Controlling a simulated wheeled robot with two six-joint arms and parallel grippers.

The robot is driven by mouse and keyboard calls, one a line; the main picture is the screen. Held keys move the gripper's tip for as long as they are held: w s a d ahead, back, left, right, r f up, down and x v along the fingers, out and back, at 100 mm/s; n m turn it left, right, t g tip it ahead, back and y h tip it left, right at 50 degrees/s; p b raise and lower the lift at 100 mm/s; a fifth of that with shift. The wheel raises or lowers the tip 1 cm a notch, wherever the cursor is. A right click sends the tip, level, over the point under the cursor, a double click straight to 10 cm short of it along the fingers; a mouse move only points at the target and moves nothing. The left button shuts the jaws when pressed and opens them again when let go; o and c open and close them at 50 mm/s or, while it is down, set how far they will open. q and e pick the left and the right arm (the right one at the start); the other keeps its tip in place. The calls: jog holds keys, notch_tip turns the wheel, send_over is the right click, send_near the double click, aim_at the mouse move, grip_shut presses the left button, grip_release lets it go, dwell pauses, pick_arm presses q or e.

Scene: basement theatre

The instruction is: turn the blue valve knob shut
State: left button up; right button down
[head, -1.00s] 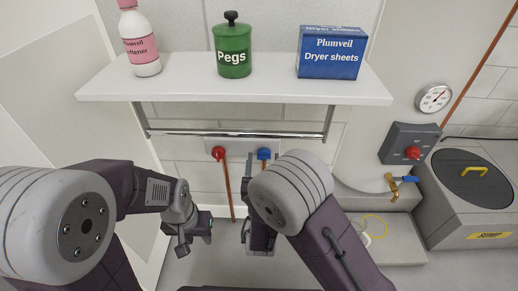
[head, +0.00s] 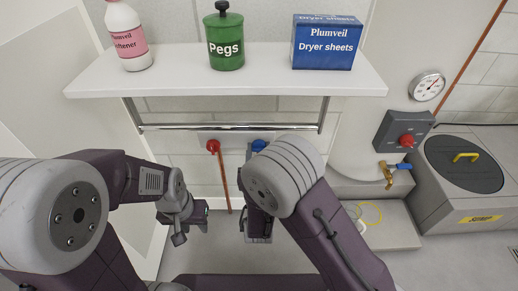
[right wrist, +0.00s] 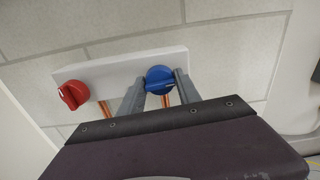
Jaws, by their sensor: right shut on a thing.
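The blue valve knob (head: 259,145) is on a white wall plate under the shelf, partly hidden by my right arm in the head view. In the right wrist view the blue knob (right wrist: 159,77) sits between the two grey fingers of my right gripper (right wrist: 157,88), which is shut on it. A copper pipe runs down below it. In the head view my right gripper (head: 254,158) is mostly hidden behind its wrist. My left gripper (head: 190,226) hangs low at the left, away from the knob, with its fingers apart and nothing between them.
A red knob (right wrist: 73,94) is on the same plate (right wrist: 116,75), left of the blue one. Above are a metal rail (head: 228,127) and a shelf (head: 220,85) with a bottle, a Pegs jar and a dryer-sheets box. A brass tap (head: 388,174) with a blue lever is at right.

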jog(key=shift+r+n+p, duration=0.2)
jog(key=shift+n+p, duration=0.5)
jog(key=n+p, duration=1.2)
jog(key=n, duration=0.1)
jog(key=shift+p, duration=0.3)
jog(key=shift+f+n+p, duration=0.2)
jog(key=shift+n+p, duration=0.65)
jog(key=shift+n, duration=0.55)
jog(key=c, duration=0.8)
grip_release()
jog(key=shift+c, duration=0.2)
